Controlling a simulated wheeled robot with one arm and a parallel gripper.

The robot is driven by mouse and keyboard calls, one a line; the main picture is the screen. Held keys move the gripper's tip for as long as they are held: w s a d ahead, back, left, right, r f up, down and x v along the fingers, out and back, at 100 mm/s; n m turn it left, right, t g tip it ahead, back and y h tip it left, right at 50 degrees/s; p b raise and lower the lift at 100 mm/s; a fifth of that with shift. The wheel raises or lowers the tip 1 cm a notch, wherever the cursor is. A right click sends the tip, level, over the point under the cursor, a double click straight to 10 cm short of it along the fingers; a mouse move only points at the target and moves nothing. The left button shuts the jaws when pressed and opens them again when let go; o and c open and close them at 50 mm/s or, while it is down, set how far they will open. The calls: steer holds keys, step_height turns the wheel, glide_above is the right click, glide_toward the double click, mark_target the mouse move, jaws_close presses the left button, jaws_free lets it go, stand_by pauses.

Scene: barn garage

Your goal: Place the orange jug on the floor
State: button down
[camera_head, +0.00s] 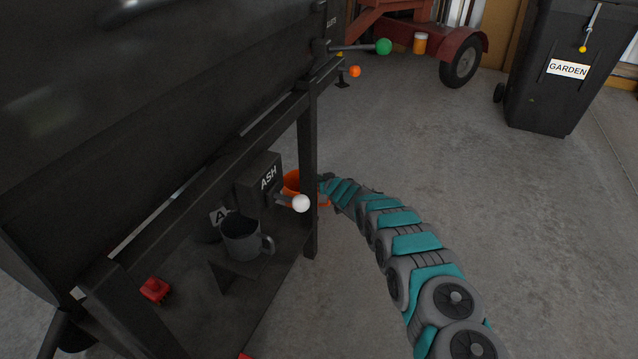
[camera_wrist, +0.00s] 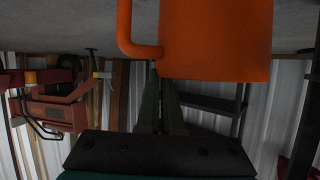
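The orange jug (camera_head: 292,182) is partly hidden in the head view behind a black frame leg and the ASH box, with a bit of orange showing right of the leg. In the wrist view, the jug (camera_wrist: 215,40) fills the upper middle, its handle on the left. That view appears upside down, with the floor at the top. My gripper (camera_wrist: 158,78) has its narrow dark fingers close together at the jug's rim beside the handle; it looks shut on the jug's wall. In the head view my gripper (camera_head: 326,183) is small beside the leg. The concrete floor (camera_head: 400,140) lies right of the frame.
A black grill-like body on a frame fills the left, with an ASH box (camera_head: 262,178), a grey mug (camera_head: 240,237) and a red object (camera_head: 155,289) on its lower shelf (camera_head: 215,310). A GARDEN bin (camera_head: 570,90) and red trailer (camera_head: 460,45) stand behind. Floor between is clear.

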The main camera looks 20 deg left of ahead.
steer(key=shift+f, duration=0.65)
steer(key=c, duration=1.1)
jaws_free()
steer(key=shift+p+v, duration=0.6)
steer(key=shift+v, duration=5.45)
